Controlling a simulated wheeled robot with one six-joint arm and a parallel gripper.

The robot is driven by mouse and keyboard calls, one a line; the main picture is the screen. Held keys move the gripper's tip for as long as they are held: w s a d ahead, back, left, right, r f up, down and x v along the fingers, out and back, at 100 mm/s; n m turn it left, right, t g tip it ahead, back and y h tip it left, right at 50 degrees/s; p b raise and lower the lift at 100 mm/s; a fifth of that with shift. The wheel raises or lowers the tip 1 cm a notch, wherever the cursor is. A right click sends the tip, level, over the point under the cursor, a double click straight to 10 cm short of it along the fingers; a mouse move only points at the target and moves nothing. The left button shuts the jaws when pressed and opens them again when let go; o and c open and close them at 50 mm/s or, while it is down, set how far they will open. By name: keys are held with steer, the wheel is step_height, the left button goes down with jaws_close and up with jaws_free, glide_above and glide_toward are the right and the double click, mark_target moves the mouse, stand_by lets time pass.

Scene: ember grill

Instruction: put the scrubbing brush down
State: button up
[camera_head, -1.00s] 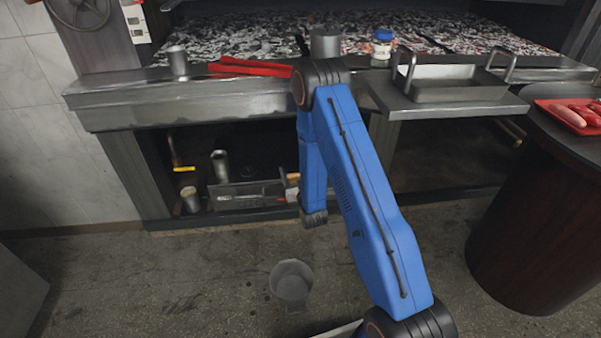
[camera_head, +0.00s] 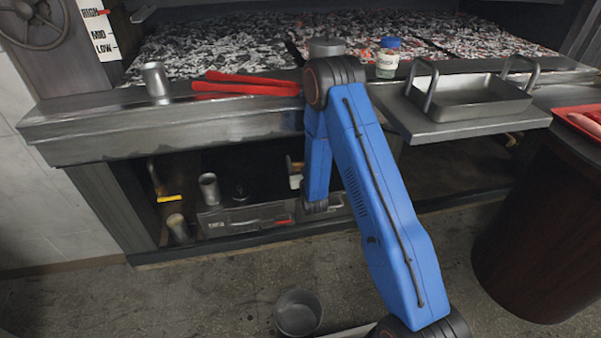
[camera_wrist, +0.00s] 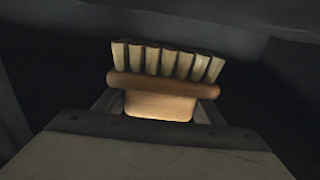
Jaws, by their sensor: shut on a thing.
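The scrubbing brush (camera_wrist: 163,83) shows in the wrist view, with an orange-brown wooden body and a row of pale tufted bristles pointing up in the picture. My gripper (camera_wrist: 160,105) is shut on its wooden body, with a jaw at each side. In the head view my blue arm reaches down in front of the dark space under the grill counter. The gripper and brush are mostly hidden there behind the arm, and I cannot tell them apart clearly.
The lower shelf (camera_head: 190,250) holds a metal cup (camera_head: 209,188) and a grey box (camera_head: 243,218). A bucket (camera_head: 298,314) stands on the floor.

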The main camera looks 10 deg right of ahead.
mark_target(299, 170)
steer(key=shift+f, duration=2.7)
steer(key=shift+f, duration=0.15)
steer(key=o, duration=1.3)
steer(key=shift+c, duration=0.2)
